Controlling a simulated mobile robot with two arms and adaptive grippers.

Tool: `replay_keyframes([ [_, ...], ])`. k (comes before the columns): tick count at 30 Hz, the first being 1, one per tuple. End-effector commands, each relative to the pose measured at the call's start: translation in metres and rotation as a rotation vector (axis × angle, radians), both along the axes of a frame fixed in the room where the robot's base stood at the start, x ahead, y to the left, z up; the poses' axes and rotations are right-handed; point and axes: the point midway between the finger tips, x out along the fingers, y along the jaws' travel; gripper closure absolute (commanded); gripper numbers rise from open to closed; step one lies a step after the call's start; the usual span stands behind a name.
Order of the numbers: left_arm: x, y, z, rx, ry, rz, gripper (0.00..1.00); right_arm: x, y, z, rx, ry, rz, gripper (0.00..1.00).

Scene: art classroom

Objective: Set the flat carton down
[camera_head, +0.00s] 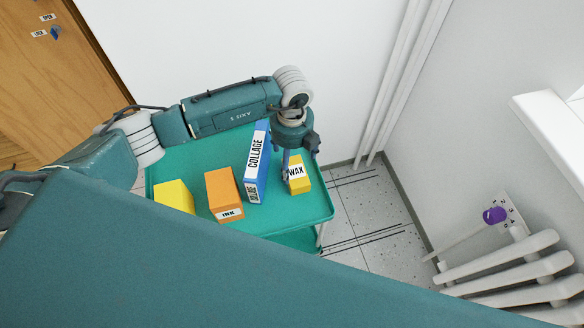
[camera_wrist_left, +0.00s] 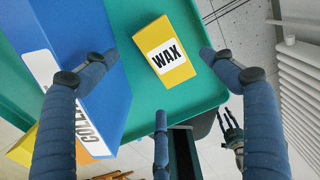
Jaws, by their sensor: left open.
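A yellow carton marked WAX (camera_head: 299,185) rests near the right edge of the green cart top (camera_head: 310,212); it also shows in the left wrist view (camera_wrist_left: 166,52). My left gripper (camera_head: 294,168) is right over it, fingers spread and apart from the carton in the left wrist view. A tall, thin blue carton marked COLLAGE (camera_head: 256,165) stands just left of it; in the left wrist view the blue carton (camera_wrist_left: 85,30) lies partly behind a finger. What looks like my right gripper (camera_wrist_left: 232,130) shows small in the left wrist view; its jaws are unclear.
An orange INK carton (camera_head: 223,190) and a yellow carton (camera_head: 174,196) stand farther left on the cart. A white radiator (camera_head: 505,262) with a purple knob (camera_head: 494,215) is at the right wall. Tiled floor (camera_head: 370,220) is clear between.

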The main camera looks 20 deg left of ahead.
Motion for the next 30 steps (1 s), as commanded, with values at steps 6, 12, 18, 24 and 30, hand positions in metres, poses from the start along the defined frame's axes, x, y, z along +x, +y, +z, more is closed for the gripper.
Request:
replay_keyframes([
  [6, 0.0, 0.0, 0.032, -0.001, -0.001, 0.0, 0.16, 0.0, 0.0, -0.004, 0.0, 0.0, 0.0, 0.65],
  [12, 0.0, 0.0, 0.041, 0.001, 0.001, 0.001, 0.16, 0.0, 0.0, -0.004, 0.0, 0.001, 0.0, 0.65],
  [18, 0.0, 0.0, 0.041, 0.001, 0.001, 0.001, 0.16, 0.0, 0.0, -0.004, 0.0, 0.001, 0.0, 0.65],
  [24, 0.0, 0.0, 0.04, -0.001, 0.001, 0.001, 0.16, 0.0, 0.0, -0.004, 0.0, 0.001, 0.0, 0.65],
  [30, 0.0, 0.0, 0.04, 0.0, 0.001, 0.0, 0.16, 0.002, 0.0, -0.004, -0.001, -0.002, 0.0, 0.65],
])
